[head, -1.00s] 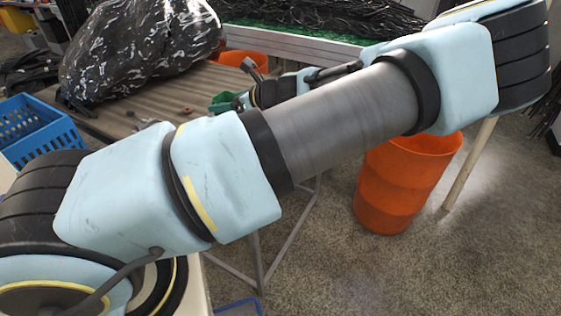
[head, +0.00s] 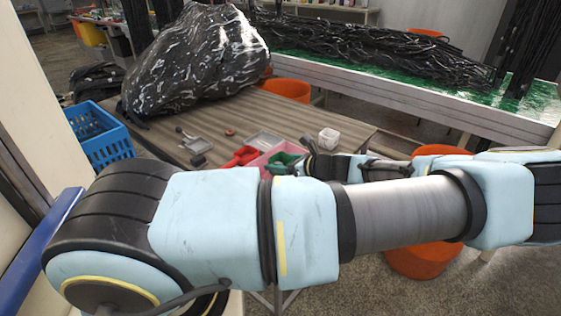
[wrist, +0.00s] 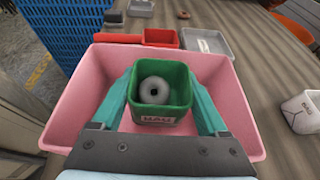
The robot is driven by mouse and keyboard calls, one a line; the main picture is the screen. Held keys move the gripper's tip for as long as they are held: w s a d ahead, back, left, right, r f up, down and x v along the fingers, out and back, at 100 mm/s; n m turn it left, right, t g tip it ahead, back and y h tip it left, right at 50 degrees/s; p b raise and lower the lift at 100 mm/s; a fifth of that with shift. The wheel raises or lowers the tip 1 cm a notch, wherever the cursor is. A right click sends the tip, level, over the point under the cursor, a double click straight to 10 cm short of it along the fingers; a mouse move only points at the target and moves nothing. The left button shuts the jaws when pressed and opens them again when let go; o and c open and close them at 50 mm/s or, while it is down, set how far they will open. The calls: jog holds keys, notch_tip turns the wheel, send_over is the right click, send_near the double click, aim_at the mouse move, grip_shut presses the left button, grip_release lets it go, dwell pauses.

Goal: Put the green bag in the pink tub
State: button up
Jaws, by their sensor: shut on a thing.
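The green bag (wrist: 160,112) looks like a small square open-topped holder with a label on its front and a grey ring-shaped thing inside. My gripper (wrist: 161,104) is shut on it, one teal finger on each side. In the wrist view it is over the opening of the pink tub (wrist: 75,105); I cannot tell whether its base touches the tub floor. In the head view the green bag (head: 286,158) shows at the pink tub (head: 258,169), with my arm hiding much of both.
On the slatted table, a red container (wrist: 160,38) and a grey tray (wrist: 207,43) stand beyond the tub, and a white cup (wrist: 303,112) to its right. A blue crate (head: 100,135) is at the left. A large black wrapped bundle (head: 195,60) lies behind.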

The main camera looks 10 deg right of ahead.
jog(key=shift+f, duration=0.25)
jog(key=shift+f, duration=0.45)
jog(key=shift+b, duration=0.3)
jog(key=o, duration=1.2)
jog(key=shift+r, duration=0.2)
jog(key=b+v, duration=0.2)
jog(key=v, duration=1)
jog(key=shift+r+b, duration=0.3)
jog(key=shift+r, duration=0.05)
jog(key=shift+s, duration=0.15)
